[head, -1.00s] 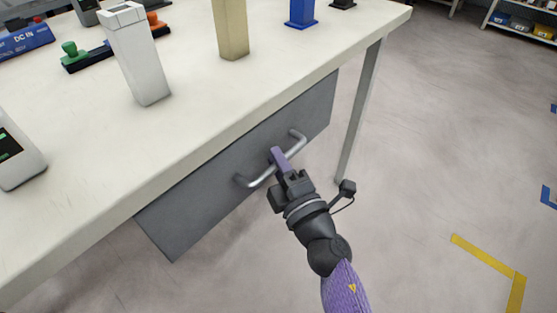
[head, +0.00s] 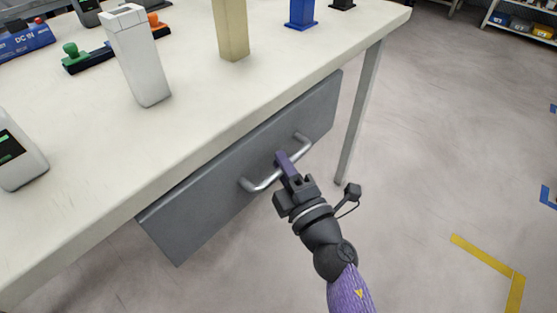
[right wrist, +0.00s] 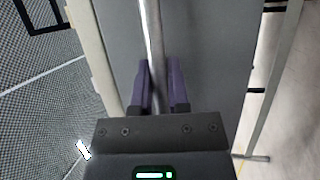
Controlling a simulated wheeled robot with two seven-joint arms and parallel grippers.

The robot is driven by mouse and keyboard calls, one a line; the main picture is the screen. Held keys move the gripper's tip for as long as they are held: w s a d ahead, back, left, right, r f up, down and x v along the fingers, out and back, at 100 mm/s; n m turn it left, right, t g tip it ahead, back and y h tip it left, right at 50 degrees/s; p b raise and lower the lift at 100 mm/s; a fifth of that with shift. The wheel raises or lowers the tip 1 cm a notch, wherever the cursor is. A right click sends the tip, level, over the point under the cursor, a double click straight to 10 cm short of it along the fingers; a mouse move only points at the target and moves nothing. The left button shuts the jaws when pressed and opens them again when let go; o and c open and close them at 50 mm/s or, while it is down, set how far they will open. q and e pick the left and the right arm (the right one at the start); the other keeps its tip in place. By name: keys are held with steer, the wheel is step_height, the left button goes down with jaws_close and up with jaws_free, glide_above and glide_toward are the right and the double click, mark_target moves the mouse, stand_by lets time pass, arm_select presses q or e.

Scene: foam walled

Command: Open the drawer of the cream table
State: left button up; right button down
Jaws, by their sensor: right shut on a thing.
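The cream table (head: 200,120) fills the left and middle of the head view. Its grey drawer (head: 215,205) hangs under the front edge, with its front standing a little out from the table. A silver bar handle (head: 263,183) is fixed to the drawer front. My right gripper (head: 287,165) is shut on the handle near its middle. In the right wrist view the bar (right wrist: 153,50) runs between the two purple fingers (right wrist: 160,85). My left gripper is not in view.
On the tabletop stand a white box-like bottle (head: 137,60), a beige block (head: 231,30), a blue stand (head: 301,12) and a device (head: 15,155) at the left edge. A table leg (head: 361,110) stands right of the drawer.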

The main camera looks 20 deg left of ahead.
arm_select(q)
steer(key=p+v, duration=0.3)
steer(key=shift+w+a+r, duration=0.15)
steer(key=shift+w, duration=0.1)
arm_select(e)
steer(key=s+d, duration=0.4)
steer(key=d, duration=0.7)
steer(key=s+d, duration=0.4)
steer(key=d, duration=0.7)
steer(key=c, duration=0.6)
jaws_free()
arm_select(q)
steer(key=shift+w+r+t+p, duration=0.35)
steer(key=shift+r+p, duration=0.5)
steer(key=shift+p, duration=0.3)
arm_select(e)
steer(key=v, duration=1)
